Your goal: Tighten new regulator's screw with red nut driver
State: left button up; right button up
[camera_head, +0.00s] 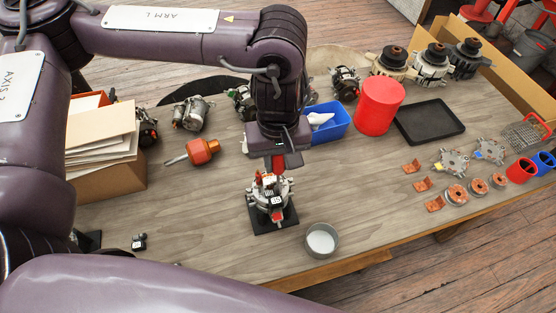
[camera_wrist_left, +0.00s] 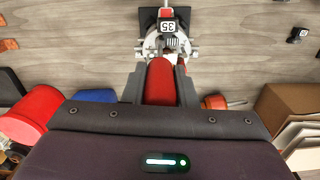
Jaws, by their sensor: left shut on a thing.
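My left gripper (camera_head: 278,160) points down over the alternator (camera_head: 268,203), which stands on a black base plate (camera_head: 275,222). The gripper is shut on the red nut driver (camera_head: 277,164); its red handle also shows in the left wrist view (camera_wrist_left: 160,82), between the two fingers. The driver reaches down to the back of the alternator's top. Its tip is hidden, so I cannot tell whether it sits on the screw. A block marked 35 (camera_wrist_left: 167,26) is on the alternator's front. The regulator and its screw cannot be made out clearly. My right gripper is not in view.
A grey round bowl (camera_head: 321,240) stands right of the alternator. An orange-handled tool (camera_head: 203,151) lies to the left. A blue bin (camera_head: 330,125), a red cylinder (camera_head: 379,105) and a black tray (camera_head: 430,121) stand behind. A small black block (camera_head: 139,242) lies front left.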

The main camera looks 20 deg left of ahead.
pick_arm(q)
jog(key=shift+m, duration=0.3)
